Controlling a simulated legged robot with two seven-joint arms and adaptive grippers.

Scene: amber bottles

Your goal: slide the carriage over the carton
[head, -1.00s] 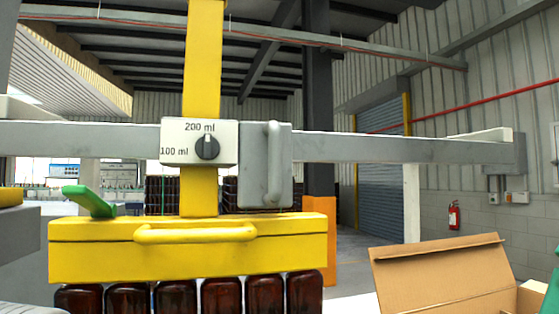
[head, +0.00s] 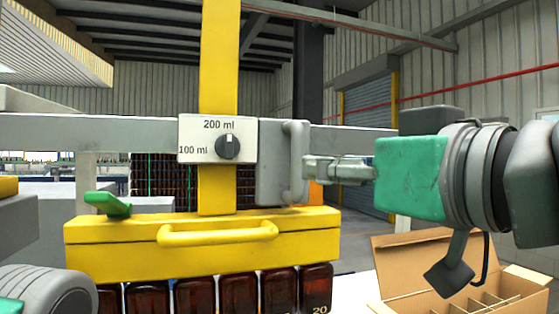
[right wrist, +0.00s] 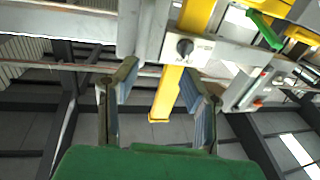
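The carriage (head: 271,175) is a grey block with an upright grey handle (head: 298,160), beside a white dial box (head: 190,140), on a horizontal grey rail (head: 90,133). A yellow post and yellow head (head: 110,250) hang from it, above a row of amber bottles (head: 195,296). The open carton (head: 400,252), with dividers inside, is at the lower right. My right gripper (head: 312,170) has its fingertips close to the handle; contact is unclear. In the right wrist view its fingers (right wrist: 162,88) are apart with nothing between the tips. My left gripper is out of view.
A green lever (head: 108,204) and a yellow bar handle (head: 218,234) are on the head. Stacked bottles stand behind the rail. A roller door (head: 370,110) is at the back right. The carton's raised flap faces the bottles.

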